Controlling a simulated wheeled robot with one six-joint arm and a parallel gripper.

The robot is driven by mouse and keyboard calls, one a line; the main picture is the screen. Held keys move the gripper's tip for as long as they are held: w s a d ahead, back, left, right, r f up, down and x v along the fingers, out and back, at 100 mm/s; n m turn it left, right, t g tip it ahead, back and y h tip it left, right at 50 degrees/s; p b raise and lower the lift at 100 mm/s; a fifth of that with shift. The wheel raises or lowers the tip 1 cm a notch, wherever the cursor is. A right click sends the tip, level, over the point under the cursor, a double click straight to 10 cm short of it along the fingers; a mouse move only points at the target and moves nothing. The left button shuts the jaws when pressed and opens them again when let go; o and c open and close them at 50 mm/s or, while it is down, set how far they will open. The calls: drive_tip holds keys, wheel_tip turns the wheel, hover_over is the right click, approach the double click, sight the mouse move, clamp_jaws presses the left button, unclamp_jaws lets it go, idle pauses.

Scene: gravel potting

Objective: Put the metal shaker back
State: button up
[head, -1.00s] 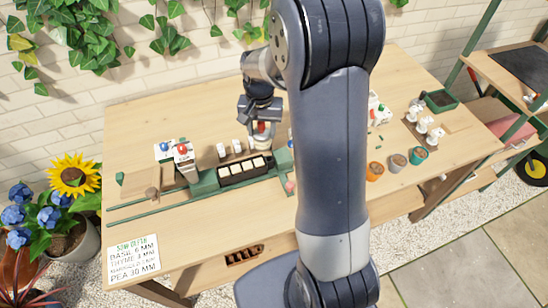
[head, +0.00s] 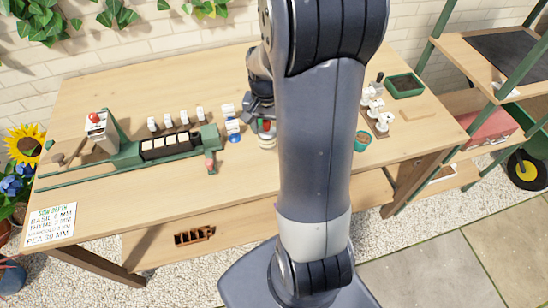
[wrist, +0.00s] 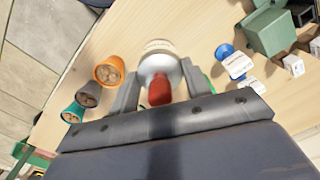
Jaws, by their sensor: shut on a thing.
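My gripper (wrist: 160,88) is shut on the metal shaker (wrist: 157,62), a rounded silvery body with a cream end and a red part, seen between the two fingers in the wrist view. In the head view my gripper (head: 262,112) is partly hidden by my arm. The shaker's cream end (head: 267,141) shows just below it, over the bench right of the green seeding device. Whether the shaker touches the bench cannot be told.
The wooden bench (head: 240,195) has free room at its front. A green device with a black tray (head: 170,146) stands left. Orange (wrist: 109,71), grey (wrist: 88,94) and teal (wrist: 73,112) pots stand nearby. White-topped items (head: 375,105) and a green planter (head: 404,85) are at right.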

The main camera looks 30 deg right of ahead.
wheel_tip(320, 180, down, 9)
drive_tip(key=shift+p, duration=0.35)
drive_tip(key=shift+f, duration=0.2)
drive_tip(key=o, duration=0.9)
drive_tip(key=shift+c, duration=0.2)
drive_tip(key=shift+r, duration=0.15)
wheel_tip(320, 180, up, 12)
drive_tip(key=shift+r, duration=0.1)
